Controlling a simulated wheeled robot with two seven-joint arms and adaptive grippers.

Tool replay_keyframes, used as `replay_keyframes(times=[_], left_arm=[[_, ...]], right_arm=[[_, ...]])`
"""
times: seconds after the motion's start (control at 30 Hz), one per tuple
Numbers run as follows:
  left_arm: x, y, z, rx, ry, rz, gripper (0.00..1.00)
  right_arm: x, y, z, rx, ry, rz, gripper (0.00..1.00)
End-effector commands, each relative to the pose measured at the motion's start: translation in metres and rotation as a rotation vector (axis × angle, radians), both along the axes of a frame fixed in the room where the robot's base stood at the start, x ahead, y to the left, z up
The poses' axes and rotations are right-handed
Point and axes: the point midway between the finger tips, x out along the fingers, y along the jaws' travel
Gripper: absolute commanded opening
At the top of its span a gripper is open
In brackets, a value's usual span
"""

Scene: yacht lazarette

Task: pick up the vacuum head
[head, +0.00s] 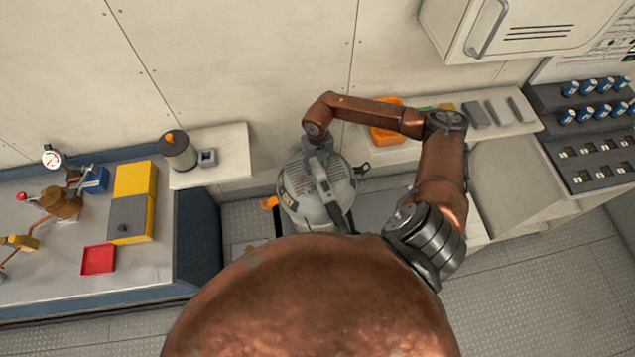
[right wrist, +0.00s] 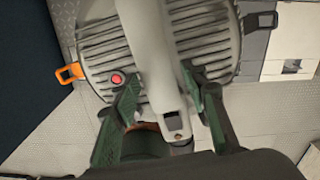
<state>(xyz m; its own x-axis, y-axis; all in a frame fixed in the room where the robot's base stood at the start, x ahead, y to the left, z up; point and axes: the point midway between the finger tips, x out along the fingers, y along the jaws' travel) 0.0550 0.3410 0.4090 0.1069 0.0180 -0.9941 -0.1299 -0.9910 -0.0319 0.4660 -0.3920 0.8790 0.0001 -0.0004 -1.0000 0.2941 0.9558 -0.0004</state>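The vacuum head (head: 296,188) is a rounded light-grey ribbed cap on top of the vacuum, low beside the benches in the head view. In the right wrist view the ribbed head (right wrist: 100,50) shows with a red button, an orange latch at left and a dark latch at right. Its pale grey handle (right wrist: 158,50) runs down the middle. My right gripper (right wrist: 165,88) is open around the handle, one green finger on each side, very close to it. In the head view my right gripper (head: 322,165) is above the vacuum. My left gripper is not in view.
A bench (head: 130,262) at left holds a yellow box (head: 134,182), a red tray (head: 98,260) and fittings. A small shelf (head: 228,150) holds a grey canister (head: 178,152). An orange bin (head: 384,136) stands behind my arm. The floor at lower right is clear.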

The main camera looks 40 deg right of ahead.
Motion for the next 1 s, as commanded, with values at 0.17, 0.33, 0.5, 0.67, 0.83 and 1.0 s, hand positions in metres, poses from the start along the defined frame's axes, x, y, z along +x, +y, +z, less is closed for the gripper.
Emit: replay_keyframes(times=[0.17,0.33,0.5,0.67,0.83,1.0], left_arm=[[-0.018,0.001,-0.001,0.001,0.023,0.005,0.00],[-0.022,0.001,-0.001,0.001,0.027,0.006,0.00],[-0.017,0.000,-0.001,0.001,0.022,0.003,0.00],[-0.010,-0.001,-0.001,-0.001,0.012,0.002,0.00],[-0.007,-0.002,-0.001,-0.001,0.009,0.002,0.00],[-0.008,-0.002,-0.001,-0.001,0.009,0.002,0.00]], right_arm=[[0.000,0.000,0.000,0.000,0.000,0.001,0.27],[0.000,0.000,0.000,0.000,0.000,0.000,0.15],[0.000,0.000,0.000,0.000,0.000,0.000,0.03],[0.000,0.000,0.000,0.000,0.000,0.000,0.00],[0.002,0.000,0.003,0.002,-0.005,0.000,0.00],[0.002,0.000,0.003,0.002,-0.005,0.000,0.00]])
